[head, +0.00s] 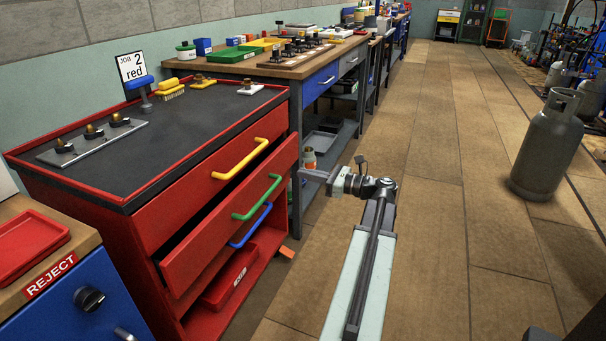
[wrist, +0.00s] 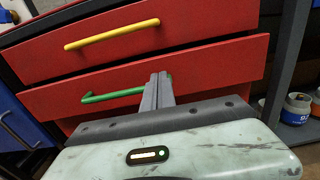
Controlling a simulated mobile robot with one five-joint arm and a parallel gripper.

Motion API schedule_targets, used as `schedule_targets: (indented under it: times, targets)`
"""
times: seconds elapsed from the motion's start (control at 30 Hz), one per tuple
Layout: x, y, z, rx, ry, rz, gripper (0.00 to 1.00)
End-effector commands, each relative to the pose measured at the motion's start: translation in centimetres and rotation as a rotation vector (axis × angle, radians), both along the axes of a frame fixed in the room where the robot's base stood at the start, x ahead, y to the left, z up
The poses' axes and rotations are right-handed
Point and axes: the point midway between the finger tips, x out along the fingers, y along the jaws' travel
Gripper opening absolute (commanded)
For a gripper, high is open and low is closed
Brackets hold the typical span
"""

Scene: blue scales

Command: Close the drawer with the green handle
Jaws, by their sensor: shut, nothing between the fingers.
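The red cabinet's drawer with the green handle (head: 257,197) stands partly pulled out, its front (head: 215,244) jutting past the yellow-handled drawer (head: 205,195) above. In the wrist view the green-handled drawer front (wrist: 220,70) crosses the middle, with its green handle (wrist: 112,95) left of my fingers. My gripper (head: 306,173) is shut and empty, to the right of the handle in the head view, pointing at the cabinet. A small gap shows there between fingertips and handle. In the wrist view my gripper (wrist: 159,76) covers the handle's right end; contact cannot be told.
A blue handle (head: 250,226) sits below the green one, above a red bin (head: 231,277) low in the cabinet. A workbench (head: 310,66) with a dark leg stands just right of the cabinet. A grey gas cylinder (head: 546,146) stands on the right. The floor between is mostly clear.

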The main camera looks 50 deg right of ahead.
Motion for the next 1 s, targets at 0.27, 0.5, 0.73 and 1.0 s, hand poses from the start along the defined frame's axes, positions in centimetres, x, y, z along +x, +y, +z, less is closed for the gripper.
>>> schedule_targets:
  times: [0.27, 0.5, 0.73, 1.0]
  targets:
    - [5.9, 1.3, 0.0, -0.001, 0.001, 0.000, 0.00]
    - [9.4, 2.2, 0.0, -0.001, 0.001, -0.003, 0.00]
    - [10.2, 2.4, 0.0, -0.001, 0.001, -0.004, 0.00]
    - [10.2, 2.3, 0.0, -0.002, 0.000, -0.006, 0.00]
